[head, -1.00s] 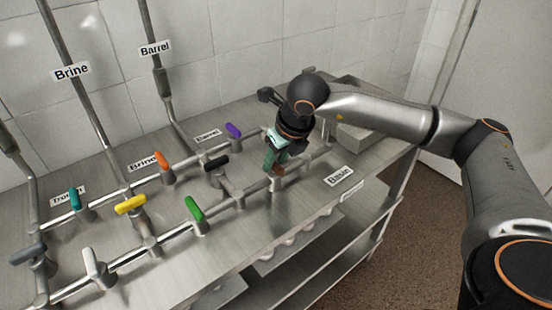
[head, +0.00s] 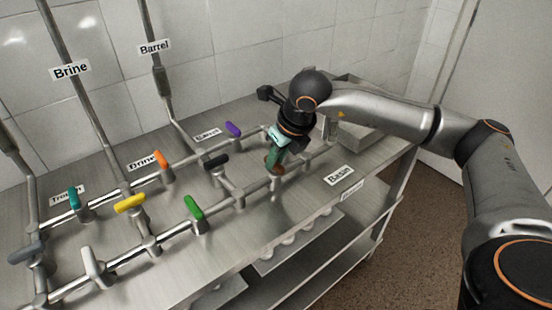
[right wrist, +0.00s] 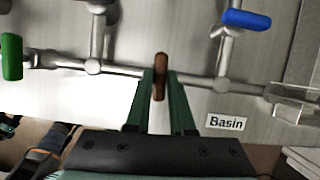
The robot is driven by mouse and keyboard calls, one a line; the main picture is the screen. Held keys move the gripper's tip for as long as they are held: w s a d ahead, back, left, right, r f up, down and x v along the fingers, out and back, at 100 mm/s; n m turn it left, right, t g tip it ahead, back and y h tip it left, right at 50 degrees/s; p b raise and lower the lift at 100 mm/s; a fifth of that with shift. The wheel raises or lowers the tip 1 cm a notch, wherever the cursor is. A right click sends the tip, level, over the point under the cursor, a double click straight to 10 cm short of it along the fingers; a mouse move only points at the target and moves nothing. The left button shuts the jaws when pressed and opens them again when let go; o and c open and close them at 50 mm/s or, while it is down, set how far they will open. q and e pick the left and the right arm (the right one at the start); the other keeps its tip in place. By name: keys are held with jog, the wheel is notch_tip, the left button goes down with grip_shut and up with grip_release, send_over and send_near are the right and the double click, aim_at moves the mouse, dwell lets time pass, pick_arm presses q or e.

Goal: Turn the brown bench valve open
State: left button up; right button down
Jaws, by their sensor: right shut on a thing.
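The brown valve handle (right wrist: 160,75) stands between the green fingers of my right gripper (right wrist: 160,90) in the right wrist view. The gripper is shut on it. The handle lies across its pipe, roughly at right angles to it. In the head view my right gripper (head: 276,158) reaches down over the bench at this valve, and its fingers hide most of the brown handle. My left gripper is not in view.
A blue handle (right wrist: 246,19) and a green handle (right wrist: 12,56) flank the brown valve. A black handle (head: 215,160) and a purple one (head: 233,129) are nearby in the head view. The Basin label (head: 339,175) lies to the right on the bench.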

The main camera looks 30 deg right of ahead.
jog(key=shift+f+n+y+b, duration=0.1)
jog(key=shift+n+y+b, duration=0.25)
jog(key=shift+n, duration=0.25)
jog(key=shift+d+n+y+b, duration=0.1)
jog(key=shift+n+y+b, duration=0.2)
jog(key=shift+n, duration=0.5)
jog(key=shift+w+n+y, duration=0.1)
jog(key=shift+n+y, duration=0.15)
jog(key=shift+n, duration=0.75)
jog(key=n, duration=0.1)
jog(key=n+g, duration=0.1)
jog(key=shift+d+r+n+y, duration=0.1)
jog(key=shift+r+n+y, duration=0.1)
jog(key=shift+n+y, duration=0.15)
jog(key=n+g+y, duration=0.1)
jog(key=n, duration=0.2)
jog(key=shift+w+n, duration=0.1)
jog(key=shift+n, duration=0.15)
jog(key=n+g+p, duration=0.1)
jog(key=n, duration=0.1)
jog(key=shift+w+n, duration=0.1)
jog(key=shift+n, duration=0.2)
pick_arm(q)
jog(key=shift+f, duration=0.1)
pick_arm(e)
jog(key=shift+n+g+y, duration=0.25)
jog(key=shift+n+g, duration=0.65)
jog(key=shift+n, duration=0.9)
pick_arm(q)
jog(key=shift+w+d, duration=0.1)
